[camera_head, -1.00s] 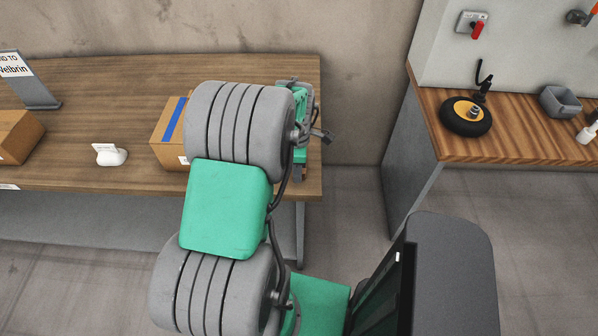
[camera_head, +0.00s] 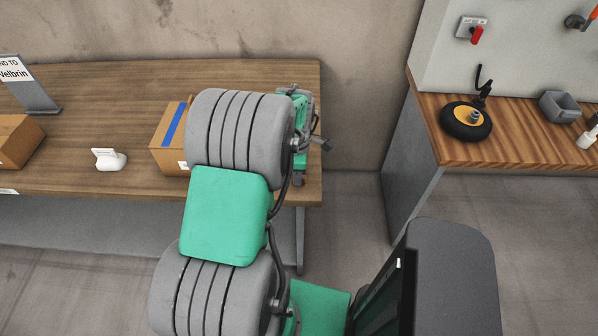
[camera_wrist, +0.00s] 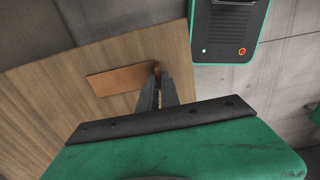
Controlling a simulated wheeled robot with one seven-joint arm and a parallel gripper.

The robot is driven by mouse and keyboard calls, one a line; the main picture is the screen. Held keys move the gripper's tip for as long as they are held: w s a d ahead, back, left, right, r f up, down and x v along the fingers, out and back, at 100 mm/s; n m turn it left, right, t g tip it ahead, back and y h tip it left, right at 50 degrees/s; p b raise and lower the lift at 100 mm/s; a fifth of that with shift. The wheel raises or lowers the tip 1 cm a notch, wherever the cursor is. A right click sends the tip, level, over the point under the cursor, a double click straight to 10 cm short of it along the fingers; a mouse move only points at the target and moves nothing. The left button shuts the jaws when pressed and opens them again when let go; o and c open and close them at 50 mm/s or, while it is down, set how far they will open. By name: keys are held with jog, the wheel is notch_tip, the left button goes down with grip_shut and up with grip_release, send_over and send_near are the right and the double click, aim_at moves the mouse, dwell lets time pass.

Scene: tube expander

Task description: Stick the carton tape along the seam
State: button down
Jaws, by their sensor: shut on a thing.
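A brown carton (camera_head: 165,148) with a blue strip (camera_head: 174,124) along its top stands on the wooden table in the head view, partly hidden by my arm. In the wrist view, my gripper (camera_wrist: 158,74) is shut on a small orange-brown thing (camera_wrist: 157,67) at its fingertips; I cannot tell whether it is tape. A flat-looking orange-brown rectangle (camera_wrist: 115,80) lies left of the fingertips against the wood, and I cannot tell whether it joins the held thing. My fingertips are hidden in the head view.
On the table (camera_head: 130,90) are another carton (camera_head: 18,140) at the left, a small white object (camera_head: 108,160) and a sign stand (camera_head: 36,97). A side bench (camera_head: 520,152) at the right bears a black wheel (camera_head: 466,121) and a grey bin (camera_head: 562,106). Floor shows between them.

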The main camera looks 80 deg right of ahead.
jog(key=shift+r+p, duration=2.75)
jog(key=shift+r, duration=1.3)
jog(key=shift+f, duration=0.1)
